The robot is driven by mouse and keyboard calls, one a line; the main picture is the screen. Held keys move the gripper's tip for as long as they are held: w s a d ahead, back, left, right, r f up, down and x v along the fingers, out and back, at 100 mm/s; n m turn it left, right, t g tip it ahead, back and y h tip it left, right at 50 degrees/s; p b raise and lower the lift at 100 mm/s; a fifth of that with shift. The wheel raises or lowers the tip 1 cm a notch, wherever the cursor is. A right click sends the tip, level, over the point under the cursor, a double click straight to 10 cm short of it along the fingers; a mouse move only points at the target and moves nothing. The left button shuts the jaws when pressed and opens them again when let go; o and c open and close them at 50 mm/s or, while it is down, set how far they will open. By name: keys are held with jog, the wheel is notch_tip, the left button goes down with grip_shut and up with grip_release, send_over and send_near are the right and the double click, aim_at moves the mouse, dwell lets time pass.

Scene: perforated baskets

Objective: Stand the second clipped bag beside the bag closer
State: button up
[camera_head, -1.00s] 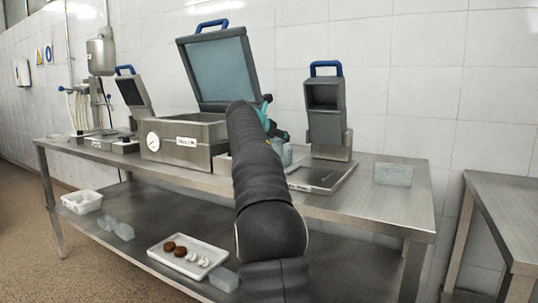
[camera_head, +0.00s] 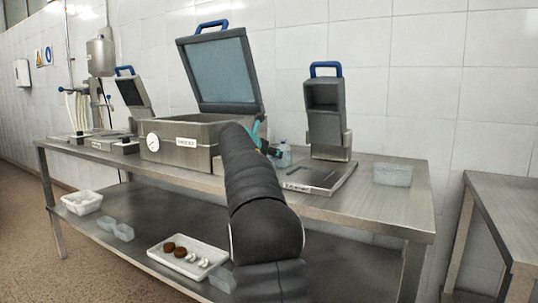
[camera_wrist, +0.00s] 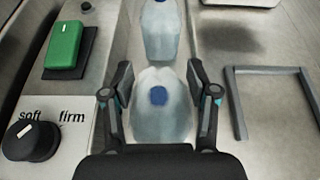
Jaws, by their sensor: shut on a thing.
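My gripper (camera_wrist: 158,84) is shut on a pale, translucent bag with a blue clip (camera_wrist: 154,122); its fingers are on either side of the bag. The bag looks upright, seen from above; its base is hidden. Another pale bag (camera_wrist: 161,34) with a blue top stands just beyond it, and a clear bag with blue on it shows in the head view (camera_head: 284,157). The grey machine with a blue handle (camera_head: 325,105), right of the clear bag, may be the bag closer; I cannot tell for certain.
A steel box labelled like a vacuum unit (camera_head: 180,140) has its lid (camera_head: 218,72) raised. A green switch (camera_wrist: 64,45) and a soft/firm knob (camera_wrist: 32,140) are left of my gripper. A clear container (camera_head: 392,175) stands at the table's right, with bare steel (camera_head: 370,205) before it.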

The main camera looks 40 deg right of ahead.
jog(key=o, duration=1.4)
jog(key=shift+f, duration=0.1)
jog(key=shift+c, duration=0.2)
jog(key=shift+a, duration=0.1)
jog(key=v, duration=1.2)
jog(key=shift+b, duration=0.3)
